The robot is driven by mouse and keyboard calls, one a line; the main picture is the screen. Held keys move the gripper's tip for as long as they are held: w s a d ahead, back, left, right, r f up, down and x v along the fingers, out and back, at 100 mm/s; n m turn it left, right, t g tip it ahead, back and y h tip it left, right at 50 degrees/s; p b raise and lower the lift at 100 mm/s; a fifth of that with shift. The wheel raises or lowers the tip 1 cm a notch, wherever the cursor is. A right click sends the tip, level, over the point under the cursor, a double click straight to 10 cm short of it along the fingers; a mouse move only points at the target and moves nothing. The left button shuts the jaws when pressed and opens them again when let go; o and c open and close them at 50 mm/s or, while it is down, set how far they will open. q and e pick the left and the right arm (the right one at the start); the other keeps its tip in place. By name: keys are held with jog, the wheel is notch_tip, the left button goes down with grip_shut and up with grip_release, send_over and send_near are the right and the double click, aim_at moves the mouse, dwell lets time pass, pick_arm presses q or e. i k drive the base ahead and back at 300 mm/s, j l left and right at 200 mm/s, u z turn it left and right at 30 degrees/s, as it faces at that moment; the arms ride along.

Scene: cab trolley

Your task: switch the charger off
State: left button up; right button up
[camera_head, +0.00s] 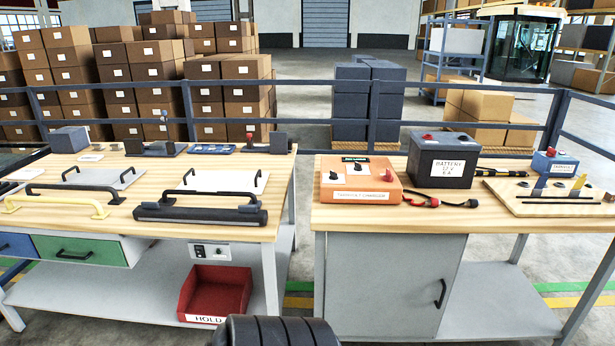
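The charger (358,184) is an orange box near the left edge of the right workbench. Its sloping face has white panels, dark knobs and a red button or knob (388,174) at its right. I cannot tell from here which way the knobs point. A dark grey battery (441,162) with a white label stands just right of it. Neither of my grippers shows in the view.
Red and black leads (432,202) lie in front of the battery. A blue box (554,163) and a wooden board (535,204) are further right. A gap separates this bench from the left workbench (105,222), which holds handles and plates. A red bin (217,291) sits below.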

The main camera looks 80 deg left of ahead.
aim_at(388, 178)
jog(key=u, duration=2.2)
jog(key=i, duration=0.1)
